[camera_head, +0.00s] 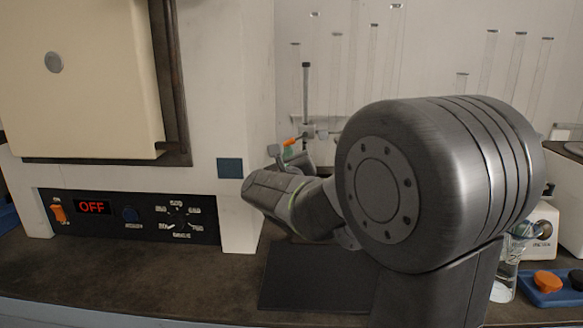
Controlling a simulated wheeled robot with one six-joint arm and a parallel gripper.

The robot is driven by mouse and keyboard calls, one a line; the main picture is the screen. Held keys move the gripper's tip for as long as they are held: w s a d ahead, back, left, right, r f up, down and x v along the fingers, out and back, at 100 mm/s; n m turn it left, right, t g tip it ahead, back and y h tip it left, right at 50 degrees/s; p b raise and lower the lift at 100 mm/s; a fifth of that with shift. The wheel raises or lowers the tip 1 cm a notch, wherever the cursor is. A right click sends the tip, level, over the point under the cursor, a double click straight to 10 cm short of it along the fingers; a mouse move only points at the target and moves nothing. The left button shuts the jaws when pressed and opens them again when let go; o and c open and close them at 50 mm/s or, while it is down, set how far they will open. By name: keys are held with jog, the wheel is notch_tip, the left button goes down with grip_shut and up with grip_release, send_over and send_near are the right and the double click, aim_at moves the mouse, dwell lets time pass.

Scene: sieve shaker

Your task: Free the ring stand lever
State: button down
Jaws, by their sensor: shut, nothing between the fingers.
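The ring stand (306,98) stands at the back, its dark upright rod rising behind my arm. A grey clamp (308,131) sits on the rod. A small orange lever (291,141) sticks out to the left of the clamp. My gripper (280,156) is partly in view at the end of my arm, just below and left of the lever in the picture. It is shut and empty. I cannot tell whether it touches the lever. The stand's lower part and base are hidden behind my arm.
A large cream oven (105,80) with a display reading OFF fills the left. Tall glass tubes (374,65) stand along the back wall. A glass beaker (506,270) and a blue tray (566,290) with an orange item are at the right. A dark mat (310,280) lies bare in front.

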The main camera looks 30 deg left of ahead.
jog(key=shift+s+a+r+m+t+h+b, duration=0.1)
jog(key=shift+a+r+m+t+h+b, duration=0.15)
jog(key=shift+m+b, duration=0.45)
jog(key=shift+s+a+r+m+t+h+b, duration=0.2)
jog(key=shift+m+b, duration=0.25)
jog(key=shift+m, duration=0.35)
jog(key=shift+w+d, duration=0.1)
jog(key=shift+w, duration=0.05)
